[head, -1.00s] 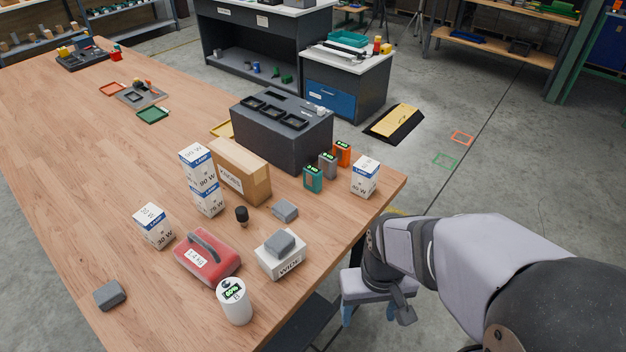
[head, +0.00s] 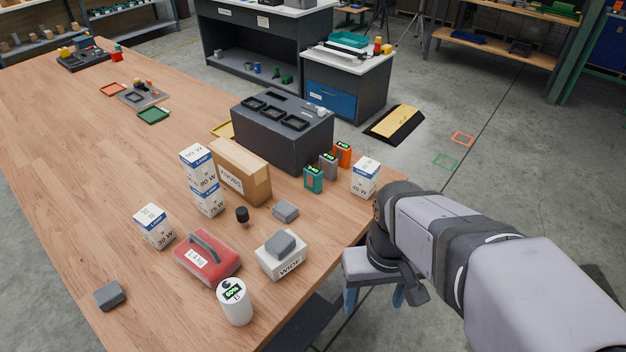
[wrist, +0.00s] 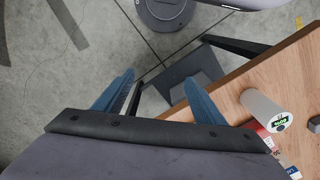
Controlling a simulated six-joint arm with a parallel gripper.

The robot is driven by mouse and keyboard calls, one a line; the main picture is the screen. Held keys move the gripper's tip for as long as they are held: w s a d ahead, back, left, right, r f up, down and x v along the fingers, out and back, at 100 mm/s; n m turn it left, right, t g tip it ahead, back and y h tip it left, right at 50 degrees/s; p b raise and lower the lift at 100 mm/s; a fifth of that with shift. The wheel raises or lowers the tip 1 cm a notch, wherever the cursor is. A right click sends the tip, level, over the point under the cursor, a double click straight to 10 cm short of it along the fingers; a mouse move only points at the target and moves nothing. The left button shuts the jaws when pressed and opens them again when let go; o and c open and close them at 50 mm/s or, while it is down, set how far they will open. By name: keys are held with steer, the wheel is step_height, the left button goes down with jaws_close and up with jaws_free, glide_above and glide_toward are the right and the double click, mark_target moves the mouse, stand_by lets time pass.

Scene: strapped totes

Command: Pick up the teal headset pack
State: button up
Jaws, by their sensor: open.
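The teal headset pack (head: 313,179) is a small upright box with a lit green display on top. It stands on the wooden table in front of the dark charger block, left of a grey pack (head: 328,165) and an orange pack (head: 342,154). My gripper (head: 374,298) is open and empty, its blue fingers pointing down beyond the table's right edge, apart from the pack and nearer the camera. In the wrist view my gripper (wrist: 160,88) has its fingers spread over the floor beside the table. The teal pack cannot be made out there.
The dark charger block (head: 283,135) stands behind the packs, with a cardboard box (head: 240,172) to its left. A lamp box (head: 365,177) stands right of the packs. A white box (head: 281,260) with a grey block on top and a white canister (head: 235,303) stand near the front edge.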

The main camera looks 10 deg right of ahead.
steer(key=w+d+n+t+h+b, duration=0.25)
steer(key=w+n+h+b, duration=0.35)
steer(key=w+n, duration=1.15)
steer(key=n+t+h+b, duration=0.3)
steer(key=n+t+h, duration=0.1)
steer(key=n+t, duration=0.45)
glide_toward(311, 171)
step_height(311, 171, up, 4)
steer(key=w+d+g, duration=0.1)
steer(key=w+d, duration=0.1)
steer(key=d, duration=0.1)
steer(key=shift+n, duration=0.5)
steer(key=f, duration=0.5)
steer(key=shift+w+a+p, duration=0.25)
steer(key=shift+a+p, duration=0.1)
steer(key=shift+p+x, duration=0.5)
steer(key=shift+x, duration=0.95)
steer(key=shift+r+p+x, duration=0.2)
steer(key=shift+p+x, duration=0.5)
steer(key=shift+x, duration=1.5)
